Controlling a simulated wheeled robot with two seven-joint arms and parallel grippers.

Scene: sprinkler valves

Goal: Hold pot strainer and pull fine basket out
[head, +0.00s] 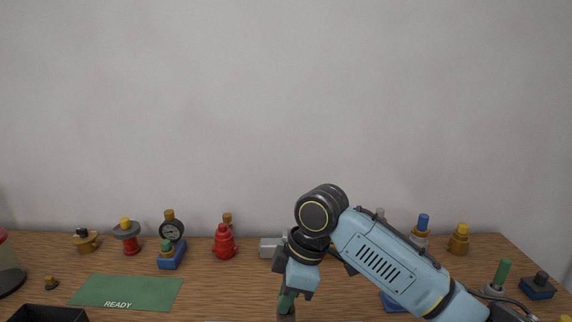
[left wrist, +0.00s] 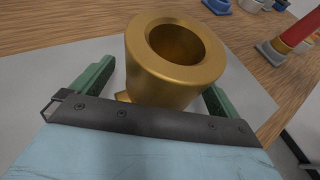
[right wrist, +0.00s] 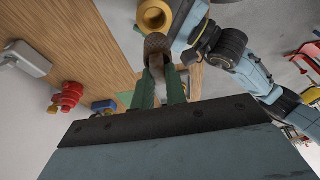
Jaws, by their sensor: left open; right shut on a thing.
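The pot strainer (left wrist: 175,62) is a brass cup with a thick rim, and its hollow looks empty in the left wrist view. My left gripper (left wrist: 158,82) is open, with a green finger on either side of the cup; contact is unclear. The cup's brass rim also shows at the top of the right wrist view (right wrist: 154,15). My right gripper (right wrist: 158,70) is shut on a brown, rough-textured cylinder, seemingly the fine basket (right wrist: 157,44), apart from the cup. In the head view my right gripper (head: 287,300) points down; the left gripper and cup are out of view.
A green READY mat (head: 125,292) lies at the left of the wooden table. A red fitting (head: 223,243), a gauge (head: 171,230) and several other valve parts stand along the back. A black tray (head: 45,315) shows at the lower left. The table between mat and right arm is clear.

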